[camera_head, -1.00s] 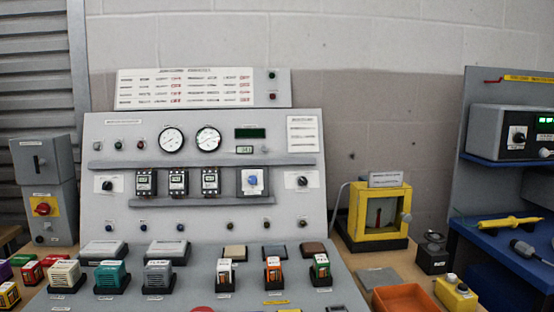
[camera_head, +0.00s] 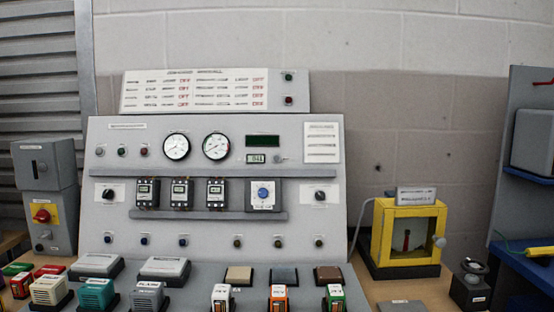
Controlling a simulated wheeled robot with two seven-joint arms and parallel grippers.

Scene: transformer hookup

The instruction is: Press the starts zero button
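The grey control panel (camera_head: 226,140) stands upright in the middle. Its upper right has a dark green display (camera_head: 262,141) and, below it, a small counter window (camera_head: 256,158). A small round light knob or button (camera_head: 279,158) sits just right of the counter. It may be the starts zero button, but its label is too small to read. More small buttons line the panel's lower edge, such as a dark one (camera_head: 278,242). Neither of my grippers is in view, and nothing covers the panel front.
Several coloured blocks, such as a teal one (camera_head: 96,294), stand on the sloped desk below the panel. A grey box with a red knob (camera_head: 42,215) stands left. A yellow-framed case (camera_head: 408,235) and blue shelf (camera_head: 526,256) are right.

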